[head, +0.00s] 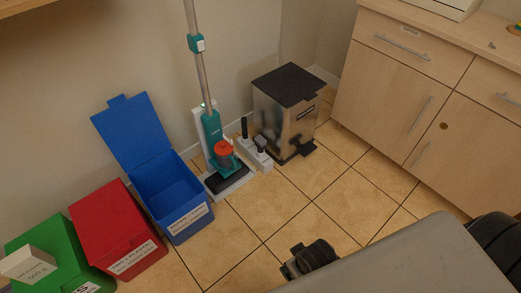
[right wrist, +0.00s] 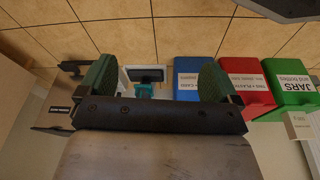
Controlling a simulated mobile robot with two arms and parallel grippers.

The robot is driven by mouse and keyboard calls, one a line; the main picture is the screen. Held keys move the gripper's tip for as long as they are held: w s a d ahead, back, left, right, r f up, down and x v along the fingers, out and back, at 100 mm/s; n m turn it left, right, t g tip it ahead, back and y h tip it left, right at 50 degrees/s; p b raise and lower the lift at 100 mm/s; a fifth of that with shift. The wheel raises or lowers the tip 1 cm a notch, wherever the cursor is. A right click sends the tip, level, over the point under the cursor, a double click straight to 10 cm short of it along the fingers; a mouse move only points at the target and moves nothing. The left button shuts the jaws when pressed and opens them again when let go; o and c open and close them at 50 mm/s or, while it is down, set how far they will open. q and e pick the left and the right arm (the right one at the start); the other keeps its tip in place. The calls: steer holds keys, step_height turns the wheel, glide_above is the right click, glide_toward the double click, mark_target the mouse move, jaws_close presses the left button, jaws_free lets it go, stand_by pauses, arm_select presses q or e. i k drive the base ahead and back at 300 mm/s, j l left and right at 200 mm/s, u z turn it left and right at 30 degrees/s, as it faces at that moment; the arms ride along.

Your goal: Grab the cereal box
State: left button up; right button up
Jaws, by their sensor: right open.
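A pale box with a printed label (head: 28,264), likely the cereal box, rests on top of the green bin at the lower left of the head view. Its print is too small to read fully. The box also shows at the right edge of the right wrist view (right wrist: 300,125), partly cut off. My right gripper (right wrist: 155,82) is open and empty, its two green-padded fingers wide apart. In the head view a dark end of my right arm (head: 310,260) shows low in the middle, well to the right of the box. My left gripper is not in view.
The green bin (head: 62,250), a shut red bin (head: 105,225) and a blue bin with its lid up (head: 172,195) stand along the wall. A teal floor cleaner (head: 212,135), a metal pedal bin (head: 285,120) and wooden cabinets (head: 390,85) follow. The tiled floor (head: 275,215) before them is clear.

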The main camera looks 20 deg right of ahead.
mark_target(29, 265)
steer(key=u, duration=1.6)
